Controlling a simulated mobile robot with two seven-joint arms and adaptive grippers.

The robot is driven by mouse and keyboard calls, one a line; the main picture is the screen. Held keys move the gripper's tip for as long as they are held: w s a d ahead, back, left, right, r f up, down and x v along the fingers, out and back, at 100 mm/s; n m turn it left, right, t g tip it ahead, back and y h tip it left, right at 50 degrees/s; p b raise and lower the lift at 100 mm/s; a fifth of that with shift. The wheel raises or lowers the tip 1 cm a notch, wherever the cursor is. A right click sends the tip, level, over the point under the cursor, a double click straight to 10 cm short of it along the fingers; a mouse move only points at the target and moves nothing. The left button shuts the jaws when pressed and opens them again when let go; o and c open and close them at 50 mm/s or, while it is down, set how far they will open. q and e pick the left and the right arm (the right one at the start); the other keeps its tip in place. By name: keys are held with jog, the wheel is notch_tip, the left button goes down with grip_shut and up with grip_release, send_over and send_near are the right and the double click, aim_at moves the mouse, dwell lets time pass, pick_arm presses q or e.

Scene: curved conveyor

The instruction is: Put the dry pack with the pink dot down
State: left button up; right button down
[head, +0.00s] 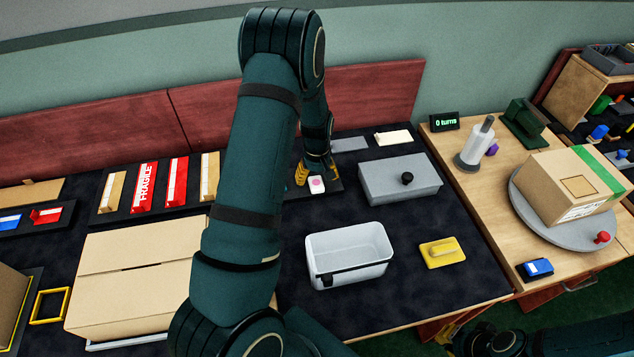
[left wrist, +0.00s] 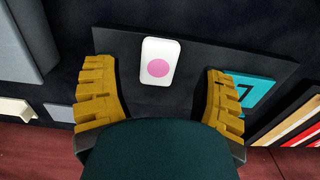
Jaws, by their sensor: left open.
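The dry pack (head: 317,184) is small and white with a pink dot. It lies on a dark flat board near the back of the dark table. My left gripper (head: 308,174) is right behind and over it, pointing down. In the left wrist view the pack (left wrist: 160,50) shows between the two spread yellow fingers of my left gripper (left wrist: 158,78), with a gap on both sides. The fingers are open and apart from the pack. My right gripper (head: 447,333) shows only in part at the bottom right of the head view, and its jaws are unclear.
A teal tile (left wrist: 258,88) lies on the board beside the right finger. A grey lidded box (head: 385,185), a white open bin (head: 375,240) and a yellow handled block (head: 442,253) stand to the right. Red and tan packs (head: 145,187) stand left. My left arm hides the middle.

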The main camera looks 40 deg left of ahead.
aim_at(317, 186)
pick_arm(q)
notch_tip(317, 186, up, 8)
jog(key=p, duration=0.1)
jog(key=shift+r, duration=0.25)
jog(key=shift+f, duration=0.1)
dwell(0.4)
